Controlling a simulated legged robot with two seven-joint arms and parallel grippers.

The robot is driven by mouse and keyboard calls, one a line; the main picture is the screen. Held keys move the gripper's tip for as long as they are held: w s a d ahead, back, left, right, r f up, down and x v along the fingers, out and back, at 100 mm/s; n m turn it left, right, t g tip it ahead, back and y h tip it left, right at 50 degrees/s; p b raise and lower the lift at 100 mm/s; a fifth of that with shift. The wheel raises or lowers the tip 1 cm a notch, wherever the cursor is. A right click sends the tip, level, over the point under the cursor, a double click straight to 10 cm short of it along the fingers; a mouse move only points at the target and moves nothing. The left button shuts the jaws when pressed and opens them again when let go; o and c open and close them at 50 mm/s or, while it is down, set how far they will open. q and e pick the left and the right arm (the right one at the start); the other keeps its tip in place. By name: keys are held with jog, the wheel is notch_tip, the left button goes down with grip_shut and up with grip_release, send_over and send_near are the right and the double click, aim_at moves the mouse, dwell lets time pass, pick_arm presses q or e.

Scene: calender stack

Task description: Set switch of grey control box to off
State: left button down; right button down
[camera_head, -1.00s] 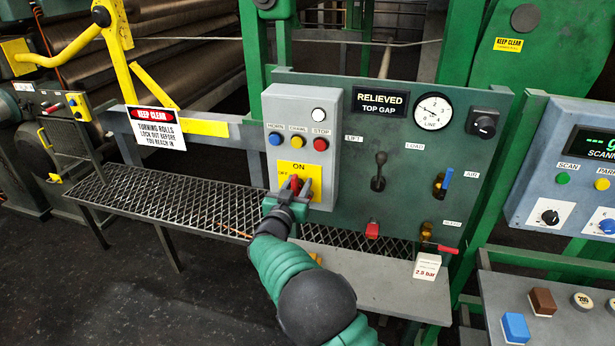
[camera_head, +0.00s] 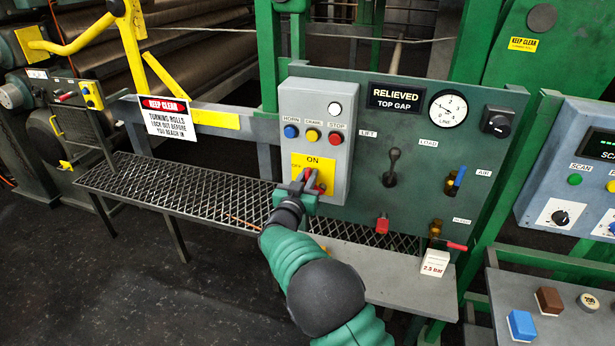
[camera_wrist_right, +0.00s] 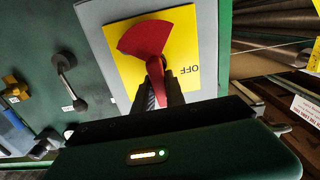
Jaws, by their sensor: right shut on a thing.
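The grey control box (camera_head: 346,110) is fixed on the dark green panel, with blue, yellow and red buttons and a white lamp. Its red switch (camera_wrist_right: 146,40) sits on a yellow plate (camera_head: 328,162) marked ON at the top and OFF at one side. My right gripper (camera_head: 308,183) is at this switch and shut on its red handle, as the right wrist view (camera_wrist_right: 162,85) also shows. In the wrist view the handle points toward my gripper, and the OFF label is right of it. The gripper hides part of the switch in the head view. My left gripper is not in view.
The dark green panel (camera_head: 410,150) to the right carries a lift lever (camera_head: 391,165), a gauge (camera_head: 448,108), a blue-handled valve (camera_head: 456,182) and a red handle. A mesh walkway (camera_head: 190,188) and grey shelf (camera_head: 385,272) lie below. Yellow guard arms stand at left.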

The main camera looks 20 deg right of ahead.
jog(key=shift+p, duration=0.3)
jog(key=shift+w+a+f+n+p, duration=0.2)
jog(key=shift+a+f+n+p, duration=0.3)
jog(key=shift+n+p, duration=1.85)
jog(key=shift+w+a+f+n+p, duration=0.2)
jog(key=shift+f+n+p, duration=0.6)
jog(key=shift+n, duration=2.8)
jog(key=shift+w+a+f+n+p, duration=0.15)
jog(key=shift+a+f+n+p, duration=0.25)
jog(key=shift+n+p, duration=2.05)
jog(key=shift+n+b, duration=0.55)
jog(key=shift+n, duration=0.05)
jog(key=c, duration=1.6)
grip_release()
jog(key=shift+o, duration=1.1)
jog(key=shift+w+a+r, duration=0.1)
jog(key=shift+r, duration=0.1)
